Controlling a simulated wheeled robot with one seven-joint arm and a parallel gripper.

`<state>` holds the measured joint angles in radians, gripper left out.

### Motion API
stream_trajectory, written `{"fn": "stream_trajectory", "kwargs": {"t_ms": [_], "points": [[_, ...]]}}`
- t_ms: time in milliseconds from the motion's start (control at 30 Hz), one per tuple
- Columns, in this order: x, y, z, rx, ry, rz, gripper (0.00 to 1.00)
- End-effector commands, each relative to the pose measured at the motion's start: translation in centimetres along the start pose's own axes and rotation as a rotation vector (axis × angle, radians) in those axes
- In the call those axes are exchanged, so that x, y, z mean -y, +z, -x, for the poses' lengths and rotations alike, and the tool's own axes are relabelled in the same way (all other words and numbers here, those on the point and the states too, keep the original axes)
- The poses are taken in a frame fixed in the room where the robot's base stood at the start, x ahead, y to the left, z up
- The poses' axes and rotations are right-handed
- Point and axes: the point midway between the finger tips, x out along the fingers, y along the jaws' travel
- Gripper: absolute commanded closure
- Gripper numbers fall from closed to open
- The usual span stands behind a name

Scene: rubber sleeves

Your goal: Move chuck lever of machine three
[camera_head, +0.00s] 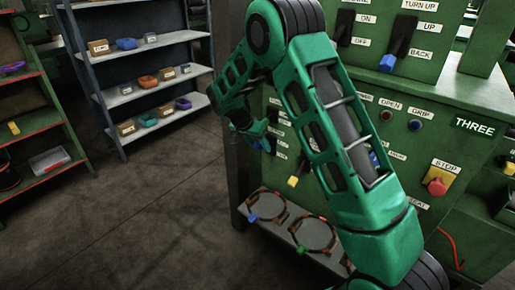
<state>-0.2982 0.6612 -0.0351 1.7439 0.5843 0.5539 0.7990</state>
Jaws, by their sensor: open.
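Machine three's green panel (425,160) stands at right, with its THREE plate (475,127). I cannot tell which control is the chuck lever. A yellow-tipped lever (293,181) shows low on the left of the panel, and a blue tip (374,160) shows partly behind my arm. My gripper (262,143) is open, small and dark in the view, in front of the panel's left part. Nothing shows between its jaws. My arm hides much of the panel's middle.
A blue-tipped lever (390,60) and a black lever (345,26) are higher up. A red stop button (437,187) is at right. Clamp rings (316,234) lie on a low shelf (285,215). A rack (115,94) holds small bins. The floor (150,220) at left is clear.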

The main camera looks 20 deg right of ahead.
Motion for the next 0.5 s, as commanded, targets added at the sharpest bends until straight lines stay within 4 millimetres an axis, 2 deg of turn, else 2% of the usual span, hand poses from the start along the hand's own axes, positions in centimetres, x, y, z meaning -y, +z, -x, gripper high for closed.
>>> {"fn": "stream_trajectory", "kwargs": {"t_ms": [300,500], "points": [[0.1,0.0,5.8,-0.001,-0.004,0.0,0.55],[0.0,0.0,8.7,-0.001,-0.003,-0.001,0.55]]}}
